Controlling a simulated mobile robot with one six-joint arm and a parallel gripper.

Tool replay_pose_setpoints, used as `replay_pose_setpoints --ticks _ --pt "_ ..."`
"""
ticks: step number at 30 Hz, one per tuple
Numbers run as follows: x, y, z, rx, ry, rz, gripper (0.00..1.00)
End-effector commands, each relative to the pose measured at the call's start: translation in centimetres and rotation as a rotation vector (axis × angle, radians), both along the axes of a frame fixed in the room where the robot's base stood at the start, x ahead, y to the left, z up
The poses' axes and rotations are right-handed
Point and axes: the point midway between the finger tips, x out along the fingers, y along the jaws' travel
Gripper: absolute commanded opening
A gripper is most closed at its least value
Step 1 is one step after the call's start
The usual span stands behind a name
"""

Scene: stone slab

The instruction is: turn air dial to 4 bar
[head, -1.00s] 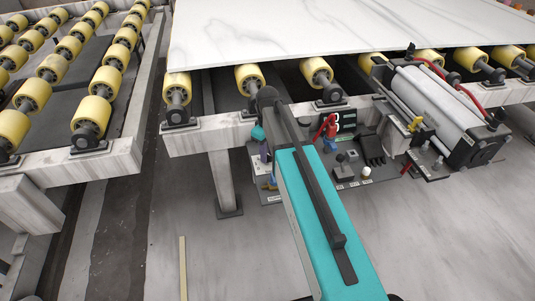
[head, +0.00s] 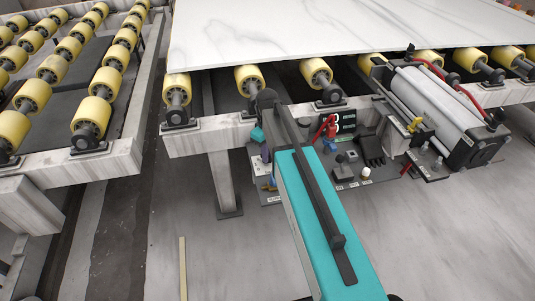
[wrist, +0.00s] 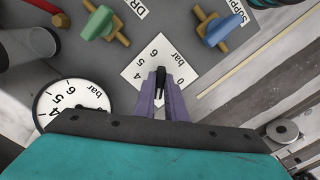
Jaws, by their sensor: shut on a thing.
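The air dial's white scale plate (wrist: 143,70) shows in the wrist view, marked "bar" with 0, 4 and 6 legible. Its small black knob (wrist: 160,76) stands between the purple fingertips of my gripper (wrist: 161,84), which are shut on it. The fingers cover part of the plate, and I cannot tell which number the knob points at. A round white pressure gauge (wrist: 72,98) marked in bar lies to the left, partly hidden by my gripper body. In the head view my arm covers most of the dial area.
A green-handled valve (wrist: 98,22) and a blue-handled valve (wrist: 216,31) flank the dial's upper side. In the head view, a white marbled slab (head: 330,35) rests on yellow rollers (head: 249,79). A large cylinder (head: 435,100) with red hoses stands right of the panel.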

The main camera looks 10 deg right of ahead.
Motion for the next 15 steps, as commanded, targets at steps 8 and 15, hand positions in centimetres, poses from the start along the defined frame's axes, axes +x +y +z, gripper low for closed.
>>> replay_pose_setpoints --ticks 8,15 --pt "0.04 0.14 0.25 0.001 -0.001 -0.123 0.0" --pt "0.04 0.22 0.37 0.002 -0.001 -0.306 0.0"
